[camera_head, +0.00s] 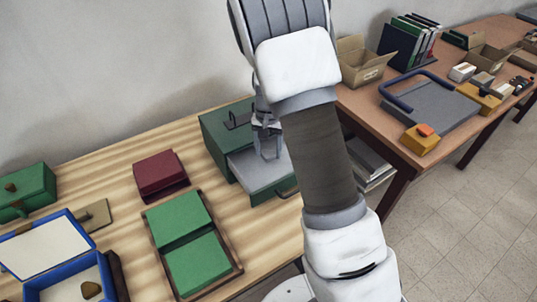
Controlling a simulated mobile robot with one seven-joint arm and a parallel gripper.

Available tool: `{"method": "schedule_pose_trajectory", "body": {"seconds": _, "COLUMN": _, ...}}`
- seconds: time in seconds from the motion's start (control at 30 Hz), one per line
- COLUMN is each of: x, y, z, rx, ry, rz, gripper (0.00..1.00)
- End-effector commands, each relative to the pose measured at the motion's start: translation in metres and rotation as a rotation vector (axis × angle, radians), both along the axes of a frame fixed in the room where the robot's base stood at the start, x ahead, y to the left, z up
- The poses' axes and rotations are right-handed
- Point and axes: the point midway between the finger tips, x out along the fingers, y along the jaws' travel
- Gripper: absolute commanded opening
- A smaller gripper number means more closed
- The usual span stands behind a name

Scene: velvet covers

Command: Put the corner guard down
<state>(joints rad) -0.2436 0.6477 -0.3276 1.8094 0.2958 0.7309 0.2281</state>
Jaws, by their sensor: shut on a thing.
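My gripper (267,147) points down over the pulled-out grey drawer (258,172) of a green cabinet (222,130), at the right end of the light wooden table. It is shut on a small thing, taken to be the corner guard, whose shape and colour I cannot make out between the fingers. My arm crosses the middle of the view and hides part of the table edge. I cannot tell whether the held thing touches the drawer.
A dark red box (160,172), a brown tray with green panels (188,245), an open blue box (45,246) and a green box (24,190) stand on the light table (118,150). A brown table (470,45) at right holds a cardboard box (362,62) and a blue-handled grey board (432,105).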

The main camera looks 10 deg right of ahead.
Motion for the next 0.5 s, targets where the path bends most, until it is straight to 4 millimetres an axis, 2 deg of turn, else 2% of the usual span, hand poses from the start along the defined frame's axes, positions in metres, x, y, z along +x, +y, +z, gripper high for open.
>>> {"method": "schedule_pose_trajectory", "body": {"seconds": 0.03, "x": -0.001, "y": 0.000, "z": -0.010, "rx": -0.001, "ry": 0.005, "rz": -0.001, "gripper": 0.09}}
{"method": "schedule_pose_trajectory", "body": {"seconds": 0.13, "x": -0.001, "y": 0.000, "z": -0.023, "rx": -0.001, "ry": 0.003, "rz": 0.001, "gripper": 0.09}}
{"method": "schedule_pose_trajectory", "body": {"seconds": 0.5, "x": 0.000, "y": 0.000, "z": -0.029, "rx": -0.001, "ry": 0.000, "rz": 0.001, "gripper": 0.09}}
